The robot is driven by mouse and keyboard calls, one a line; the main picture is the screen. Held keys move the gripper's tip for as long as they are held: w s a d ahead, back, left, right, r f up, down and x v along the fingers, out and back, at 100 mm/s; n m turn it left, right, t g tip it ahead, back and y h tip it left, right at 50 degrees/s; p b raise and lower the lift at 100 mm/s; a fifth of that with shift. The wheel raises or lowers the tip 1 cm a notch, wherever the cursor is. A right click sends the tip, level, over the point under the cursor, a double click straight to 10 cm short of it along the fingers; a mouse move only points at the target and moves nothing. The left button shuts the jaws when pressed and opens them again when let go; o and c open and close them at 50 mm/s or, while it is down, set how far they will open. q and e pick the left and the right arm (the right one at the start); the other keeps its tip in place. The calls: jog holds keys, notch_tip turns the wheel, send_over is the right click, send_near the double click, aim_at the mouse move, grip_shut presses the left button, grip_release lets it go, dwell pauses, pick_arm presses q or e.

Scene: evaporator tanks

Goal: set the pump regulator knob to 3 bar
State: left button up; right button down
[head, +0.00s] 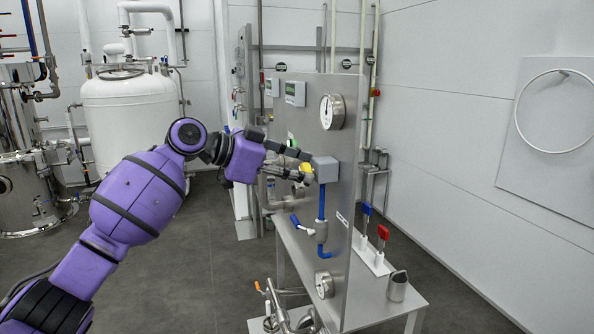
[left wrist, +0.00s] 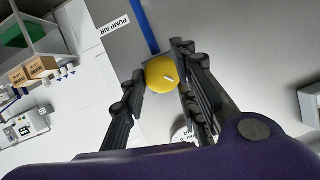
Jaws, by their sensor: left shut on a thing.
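The yellow pump regulator knob (left wrist: 160,74) shows in the left wrist view, with a short white mark on its face. In the head view the yellow knob (head: 306,168) is mostly hidden by my fingers. It sits at the front of a grey box (head: 326,170) on the steel panel (head: 343,215). My left gripper (head: 304,165) is shut on the knob, with one finger on each side of it, also seen in the left wrist view (left wrist: 161,78). A round gauge (head: 332,111) is above the box; its reading is too small to tell. My right gripper is not in view.
A blue pipe (head: 321,205) runs down from the box to a valve with a blue handle (head: 301,225). Blue and red handled tools (head: 383,232) stand behind the panel.

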pick_arm(q)
jog(key=o, duration=0.9)
jog(key=shift+s+d+f, duration=0.2)
jog(key=shift+f, duration=0.1)
jog(key=shift+o, duration=0.4)
jog(key=shift+s+r, duration=0.1)
jog(key=shift+r, duration=0.05)
jog(key=v, duration=1.2)
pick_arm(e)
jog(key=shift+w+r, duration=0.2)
pick_arm(q)
jog(key=shift+r, duration=0.1)
